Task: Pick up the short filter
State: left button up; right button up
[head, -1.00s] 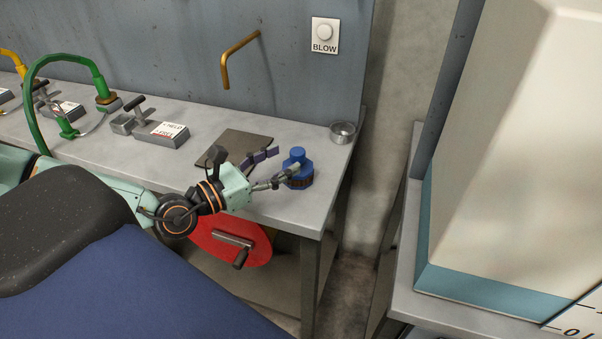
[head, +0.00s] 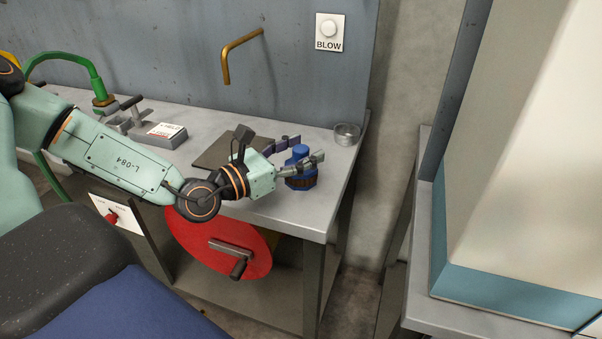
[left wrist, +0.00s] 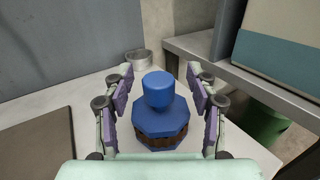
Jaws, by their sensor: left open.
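The short filter (head: 300,180) is a squat blue piece with a knob on top and a brown ribbed band. It stands upright near the right end of the grey bench. In the left wrist view the filter (left wrist: 160,112) sits between the two purple-padded fingers. My left gripper (head: 305,156) is open around it, one finger on each side, with gaps visible in the wrist view. In the head view the near finger crosses in front of the filter. My right gripper is not in view.
A small metal cup (head: 347,134) stands behind the filter at the bench's right end. A dark flat mat (head: 222,152) lies to the left. A bent brass pipe (head: 228,60) juts from the wall. A red disc with a crank (head: 200,240) is below the bench edge.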

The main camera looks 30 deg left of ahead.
pick_arm(q)
jog(key=shift+w+a, duration=0.1)
jog(key=shift+c, duration=1.3)
grip_shut()
jog(key=shift+r, duration=0.1)
